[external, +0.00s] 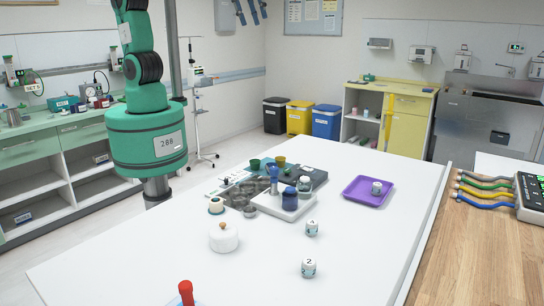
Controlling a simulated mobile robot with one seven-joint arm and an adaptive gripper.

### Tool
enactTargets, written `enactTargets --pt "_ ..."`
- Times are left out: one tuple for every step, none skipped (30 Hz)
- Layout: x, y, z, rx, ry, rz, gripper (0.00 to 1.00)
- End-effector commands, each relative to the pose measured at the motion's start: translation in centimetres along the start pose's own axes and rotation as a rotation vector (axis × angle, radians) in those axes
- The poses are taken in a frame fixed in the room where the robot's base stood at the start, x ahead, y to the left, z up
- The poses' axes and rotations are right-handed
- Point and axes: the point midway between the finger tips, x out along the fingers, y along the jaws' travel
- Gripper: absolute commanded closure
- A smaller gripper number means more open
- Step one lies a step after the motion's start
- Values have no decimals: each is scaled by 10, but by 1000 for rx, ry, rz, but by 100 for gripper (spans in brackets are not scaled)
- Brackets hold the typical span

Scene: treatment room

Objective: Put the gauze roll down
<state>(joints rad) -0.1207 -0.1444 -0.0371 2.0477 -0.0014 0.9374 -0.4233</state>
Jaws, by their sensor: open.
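I cannot tell for certain which item is the gauze roll. A small cream round item with a dark centre (216,206) stands on the white table (150,262), left of the cluster of items, and looks most like a roll. A wider white round item with a brown knob (223,238) stands in front of it. A purple tray (353,197) at the right holds a small white jar (377,187). My green arm rises at the left and leaves the picture at the top. My gripper is not visible, nor is anything near it.
White numbered jars, "4" (312,228) and "2" (308,267), stand at the table's front right. A red-topped item (186,292) is at the front edge. A dark blue jar (290,198) and green cups (255,164) crowd the middle. The front left is clear.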

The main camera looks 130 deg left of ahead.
Motion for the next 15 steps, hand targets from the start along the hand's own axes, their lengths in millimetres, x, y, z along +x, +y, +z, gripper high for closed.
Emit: enactTargets --pt "-8 -2 14 27 8 6 53" --pt "-12 -4 22 43 13 10 53" --pt "-17 -6 32 65 18 13 53" --pt "-20 -7 40 82 22 16 53" --pt "-23 -9 48 97 26 19 53" --pt "-28 -11 58 121 32 23 53" --pt "-30 -13 66 136 35 25 53" --pt "-33 -15 73 154 40 28 53" --pt "-36 -17 84 175 45 32 53" --pt "-38 -19 91 192 49 34 53" --pt "-40 -22 99 208 53 37 53" --pt "-43 -24 109 230 59 40 53" --pt "-44 -27 117 246 63 43 53" --pt "-45 -29 124 263 68 46 53" --pt "-47 -32 135 285 73 49 53"
